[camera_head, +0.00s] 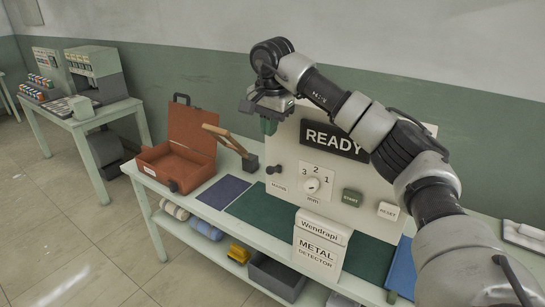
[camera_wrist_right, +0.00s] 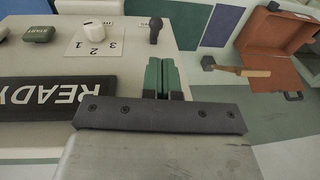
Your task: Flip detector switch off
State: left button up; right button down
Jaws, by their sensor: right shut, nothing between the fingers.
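The metal detector (camera_head: 385,190) is a pale box with a READY display, a dial numbered 1 to 3, and START and RESET buttons. Its dark switch (camera_head: 273,170) sits at the left of the front panel above a small label that seems to read MAINS. In the right wrist view the switch (camera_wrist_right: 155,30) shows at top centre, just beyond the fingertips. My right gripper (camera_head: 269,126) is shut and empty, with green fingers, above the switch and apart from it. It also shows in the wrist view (camera_wrist_right: 165,78). My left gripper is out of view.
An open orange case (camera_head: 178,165) and a wooden-handled tool (camera_head: 228,140) lie left of the detector. Blue and green mats (camera_head: 223,192) cover the bench front. A METAL DETECTOR sign (camera_head: 318,255) stands before the panel. My right arm crosses in front of the panel's right side.

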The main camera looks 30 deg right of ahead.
jog(key=shift+s+d+r, duration=0.15)
jog(key=shift+d+r, duration=0.1)
jog(key=shift+d, duration=0.15)
jog(key=p, duration=0.3)
send_over(273, 167)
jog(key=f, duration=0.8)
jog(key=shift+s+a+f, duration=0.2)
jog(key=shift+a+f, duration=0.05)
jog(key=shift+f, duration=0.75)
jog(key=shift+d, duration=0.15)
